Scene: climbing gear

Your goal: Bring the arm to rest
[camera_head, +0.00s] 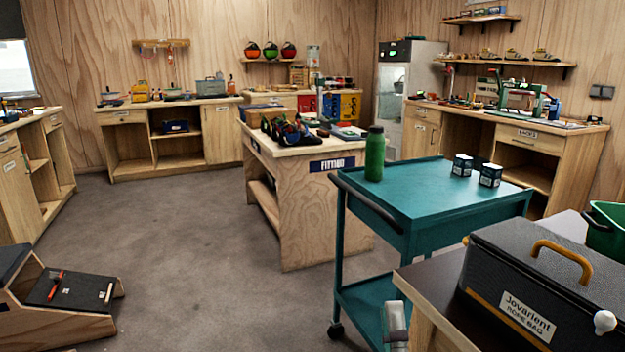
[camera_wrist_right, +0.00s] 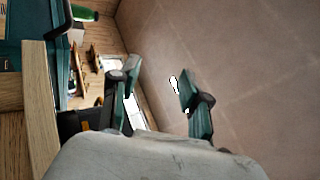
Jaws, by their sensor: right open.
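My right gripper (camera_wrist_right: 158,88) is open in the right wrist view. My left gripper is in neither view.
A green bottle (camera_head: 375,153) and two dark cans (camera_head: 462,165) stand on the cart. A black rope bag box (camera_head: 540,275) sits on the right foreground counter (camera_head: 445,312). A step stool (camera_head: 60,300) is at lower left. The middle floor (camera_head: 180,240) is clear.

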